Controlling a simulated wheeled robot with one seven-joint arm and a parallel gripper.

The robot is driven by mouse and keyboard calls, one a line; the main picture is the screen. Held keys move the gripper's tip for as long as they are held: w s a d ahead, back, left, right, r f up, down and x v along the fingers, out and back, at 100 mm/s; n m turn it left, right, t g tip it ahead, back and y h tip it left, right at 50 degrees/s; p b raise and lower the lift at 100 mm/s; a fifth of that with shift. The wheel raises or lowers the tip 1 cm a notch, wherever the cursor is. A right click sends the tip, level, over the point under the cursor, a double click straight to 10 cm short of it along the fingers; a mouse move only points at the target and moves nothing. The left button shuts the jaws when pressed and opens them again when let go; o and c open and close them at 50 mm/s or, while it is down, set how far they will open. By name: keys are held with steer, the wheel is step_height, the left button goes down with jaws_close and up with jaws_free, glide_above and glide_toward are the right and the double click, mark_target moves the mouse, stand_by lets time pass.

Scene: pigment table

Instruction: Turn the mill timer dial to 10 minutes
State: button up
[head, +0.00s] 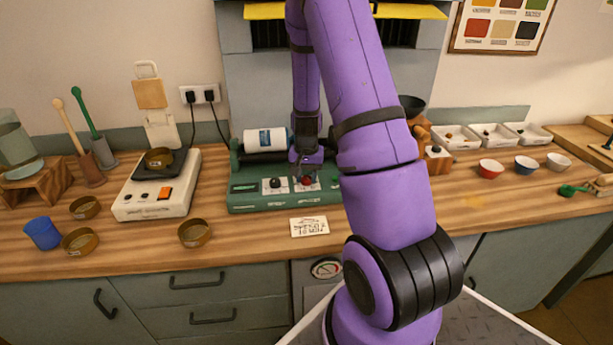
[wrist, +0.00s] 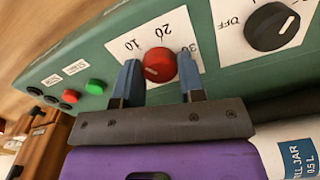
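The mill timer dial (wrist: 160,65) is a round red knob on a white scale plate marked 10, 20 and 30, in the wrist view. Its white pointer mark faces the lower left, away from the 10. My gripper (wrist: 159,68) has one blue finger on each side of the dial, with little space left; firm contact does not show. In the head view my gripper (head: 307,165) is over the front of the green mill (head: 245,200), and the red dial (head: 307,181) shows just below it. The left finger hides part of the scale.
A black knob (wrist: 272,27) with an OFF mark sits beside the dial. A green button (wrist: 95,87) and a red button (wrist: 70,96) are on the other side. The white jar (head: 266,139) lies on the mill behind. A paper card (head: 310,227) lies in front.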

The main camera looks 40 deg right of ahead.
mark_target(306, 178)
steer(key=o, duration=0.3)
steer(key=shift+o, duration=0.2)
steer(key=shift+r, duration=0.1)
step_height(306, 178, up, 11)
steer(key=shift+f, duration=0.2)
stand_by(0.5)
steer(key=s+a+r+n+t, duration=0.1)
steer(key=s+a+r+n, duration=0.15)
steer(key=a+r, duration=0.5)
steer(key=s+a+r+n+t, duration=0.25)
steer(key=a+r, duration=0.35)
steer(key=r, duration=0.3)
steer(key=s+a+r+n, duration=0.1)
steer(key=s+a+r, duration=0.1)
steer(key=s, duration=0.3)
steer(key=s+a+r+n+t, duration=0.1)
steer(key=s+a+r+n, duration=0.1)
steer(key=s+a, duration=0.3)
steer(key=s+a+r+n, duration=0.2)
steer(key=s+a+r, duration=0.1)
steer(key=s, duration=0.3)
steer(key=shift+a+r+t, duration=0.25)
steer(key=shift+r+t, duration=0.05)
steer(key=shift+t, duration=0.05)
